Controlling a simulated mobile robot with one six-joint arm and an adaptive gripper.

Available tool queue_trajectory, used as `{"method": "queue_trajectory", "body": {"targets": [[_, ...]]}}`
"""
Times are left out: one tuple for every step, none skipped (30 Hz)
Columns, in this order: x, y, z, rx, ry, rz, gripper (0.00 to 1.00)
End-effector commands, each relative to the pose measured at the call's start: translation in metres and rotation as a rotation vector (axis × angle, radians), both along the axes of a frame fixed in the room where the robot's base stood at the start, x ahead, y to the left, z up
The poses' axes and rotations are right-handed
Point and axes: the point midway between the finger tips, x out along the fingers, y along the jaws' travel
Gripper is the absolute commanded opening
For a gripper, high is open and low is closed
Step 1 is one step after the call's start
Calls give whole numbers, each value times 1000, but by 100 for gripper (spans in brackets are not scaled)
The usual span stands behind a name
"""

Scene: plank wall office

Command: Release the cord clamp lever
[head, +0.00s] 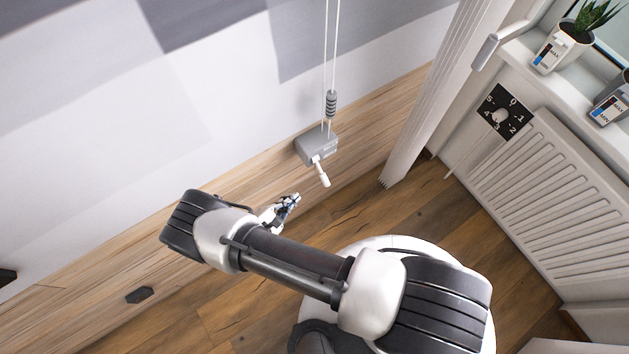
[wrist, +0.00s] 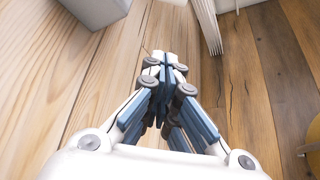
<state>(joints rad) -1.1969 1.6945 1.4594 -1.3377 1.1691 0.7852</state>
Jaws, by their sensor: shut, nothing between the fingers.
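The cord clamp is a grey box (head: 317,146) on the plank wall, with two white cords (head: 329,60) running up from it through a dark ribbed piece (head: 331,103). Its white lever (head: 321,172) sticks out from the front and points down and slightly right.
A white radiator (head: 565,190) with a numbered dial (head: 499,114) stands at the right. Potted plants (head: 563,48) sit on the sill above. White vertical blind slats (head: 432,95) hang right of the clamp. A dark hexagonal piece (head: 139,295) is low on the left. The wall left of the clamp is clear.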

Motion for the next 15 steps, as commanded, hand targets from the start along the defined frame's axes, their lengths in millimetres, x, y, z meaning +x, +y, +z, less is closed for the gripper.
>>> {"method": "queue_trajectory", "body": {"targets": [[0,0,0,1,-1,0,0],[0,0,0,1,-1,0,0],[0,0,0,1,0,-1,0],[0,0,0,1,0,-1,0],[0,0,0,1,0,-1,0],[0,0,0,1,0,-1,0],[1,0,0,0,1,-2,0],[2,-1,0,0,1,-2,0],[3,-2,-1,0,1,-2,0],[5,-4,-3,0,1,-4,0],[7,-6,-4,0,1,-4,0],[11,-9,-6,0,1,-5,0],[15,-11,-8,0,1,-7,0],[19,-14,-10,0,1,-7,0],[25,-18,-14,0,2,-7,0]]}}
